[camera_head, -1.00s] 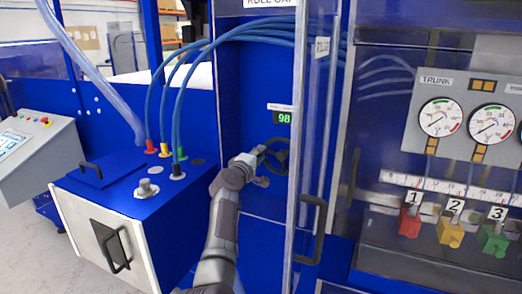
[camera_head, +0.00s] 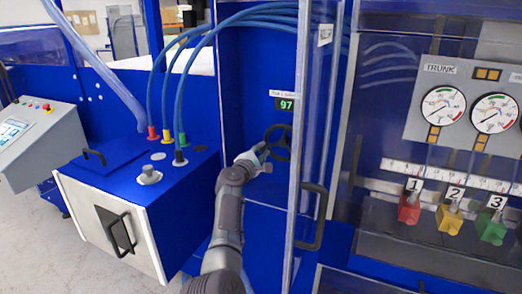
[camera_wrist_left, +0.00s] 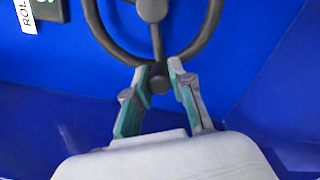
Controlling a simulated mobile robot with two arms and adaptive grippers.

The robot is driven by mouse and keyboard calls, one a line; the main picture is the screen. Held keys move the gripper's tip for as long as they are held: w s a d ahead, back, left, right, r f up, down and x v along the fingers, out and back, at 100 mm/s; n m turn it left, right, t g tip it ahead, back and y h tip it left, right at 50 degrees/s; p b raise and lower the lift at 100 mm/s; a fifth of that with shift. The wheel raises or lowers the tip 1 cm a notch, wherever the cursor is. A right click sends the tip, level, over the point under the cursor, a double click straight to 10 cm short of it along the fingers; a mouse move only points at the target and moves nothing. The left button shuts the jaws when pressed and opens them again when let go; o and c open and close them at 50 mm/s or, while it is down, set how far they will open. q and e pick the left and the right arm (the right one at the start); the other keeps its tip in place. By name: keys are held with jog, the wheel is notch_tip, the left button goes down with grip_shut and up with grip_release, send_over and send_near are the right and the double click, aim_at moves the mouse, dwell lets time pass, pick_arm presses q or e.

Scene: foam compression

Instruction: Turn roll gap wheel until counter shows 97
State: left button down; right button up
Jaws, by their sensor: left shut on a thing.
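The roll gap wheel (camera_head: 279,141) is a dark spoked handwheel on the blue panel inside the open bay. It also shows at the top of the left wrist view (camera_wrist_left: 112,42). The counter (camera_head: 286,105) above the wheel reads 97 in green digits. My left gripper (camera_head: 262,152) is at the wheel's lower left in the head view. In the left wrist view its two fingers (camera_wrist_left: 158,78) are close together around the wheel's rim, near a small knob where a spoke meets it. My right gripper is not in view.
A clear door with a dark handle (camera_head: 313,216) stands just right of the wheel. A blue box (camera_head: 125,179) with hose fittings stands left of my arm. A gauge panel (camera_head: 467,104) and numbered valves are at the right.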

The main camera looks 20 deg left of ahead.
pick_arm(q)
jog(key=shift+f, duration=0.15)
jog(key=c, duration=1)
grip_release()
jog(key=s, duration=1.2)
jog(key=shift+a, duration=0.15)
jog(key=shift+f, duration=0.1)
